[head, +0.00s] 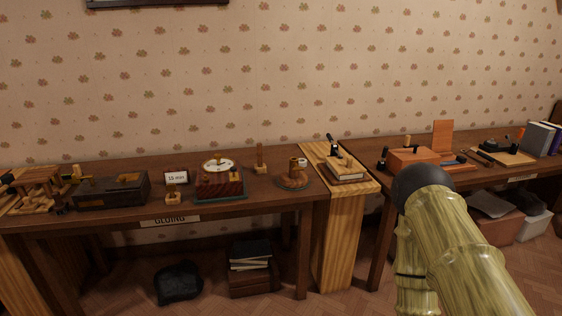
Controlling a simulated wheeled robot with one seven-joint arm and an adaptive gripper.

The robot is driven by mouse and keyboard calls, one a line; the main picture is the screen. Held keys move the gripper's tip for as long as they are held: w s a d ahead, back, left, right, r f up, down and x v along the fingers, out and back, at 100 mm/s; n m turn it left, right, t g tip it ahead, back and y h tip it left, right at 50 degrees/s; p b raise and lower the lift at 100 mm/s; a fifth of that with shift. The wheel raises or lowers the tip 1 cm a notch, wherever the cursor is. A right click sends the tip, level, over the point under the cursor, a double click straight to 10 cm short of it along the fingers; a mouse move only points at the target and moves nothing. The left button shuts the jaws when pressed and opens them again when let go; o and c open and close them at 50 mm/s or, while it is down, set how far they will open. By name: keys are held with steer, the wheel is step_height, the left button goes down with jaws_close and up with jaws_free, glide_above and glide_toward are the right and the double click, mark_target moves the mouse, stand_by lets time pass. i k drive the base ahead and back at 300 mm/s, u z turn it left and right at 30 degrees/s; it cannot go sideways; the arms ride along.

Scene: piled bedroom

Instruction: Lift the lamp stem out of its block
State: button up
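An upright brown wooden stem (260,154) stands in a small light wooden block (261,170) on the left table, near its back. It looks like the lamp stem, though it is small in the head view. My arm shows at the lower right, over the right table's front edge, well apart from the stem. My gripper is not in view.
A dark box (113,188) is further left. A raised light-wood stand (345,240) separates the two tables. Books (541,137) are far right.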

mark_target(259, 153)
steer(key=u, duration=0.6)
steer(key=i, duration=1.95)
steer(key=z, duration=0.15)
